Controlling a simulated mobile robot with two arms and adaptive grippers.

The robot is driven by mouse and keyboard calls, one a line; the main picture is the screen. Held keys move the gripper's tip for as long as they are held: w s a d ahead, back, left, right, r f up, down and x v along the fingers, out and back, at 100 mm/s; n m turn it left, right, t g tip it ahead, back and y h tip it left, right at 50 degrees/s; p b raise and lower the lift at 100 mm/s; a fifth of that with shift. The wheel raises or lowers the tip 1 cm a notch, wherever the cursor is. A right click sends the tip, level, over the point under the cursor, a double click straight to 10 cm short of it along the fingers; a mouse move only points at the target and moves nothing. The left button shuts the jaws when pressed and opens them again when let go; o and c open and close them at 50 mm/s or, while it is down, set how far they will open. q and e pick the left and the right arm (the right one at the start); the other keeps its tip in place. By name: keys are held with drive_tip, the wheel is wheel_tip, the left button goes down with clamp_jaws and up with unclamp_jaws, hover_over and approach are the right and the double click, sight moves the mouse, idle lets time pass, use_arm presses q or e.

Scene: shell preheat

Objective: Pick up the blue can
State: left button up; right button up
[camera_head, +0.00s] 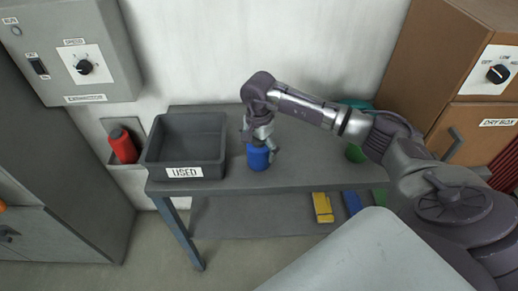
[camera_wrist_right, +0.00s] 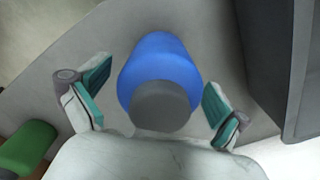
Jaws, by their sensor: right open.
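The blue can (camera_head: 258,158) stands on the grey table (camera_head: 300,178), right of the bin labelled USED. My right gripper (camera_head: 262,147) is above and around it in the head view. In the right wrist view the blue can (camera_wrist_right: 160,75), with a grey end, lies between the two open fingers of my right gripper (camera_wrist_right: 155,105). A gap shows on each side, so the fingers do not appear to touch it. My left gripper is in neither view.
The dark bin (camera_head: 187,140) stands close left of the can. A red can (camera_head: 123,146) sits in a wall holder further left. A green object (camera_head: 356,153) is partly behind my arm. Yellow (camera_head: 322,207) and blue (camera_head: 352,203) items are on the lower shelf.

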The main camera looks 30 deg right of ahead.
drive_tip(key=shift+f, duration=0.55)
drive_tip(key=c, duration=1.5)
drive_tip(key=shift+r, duration=0.1)
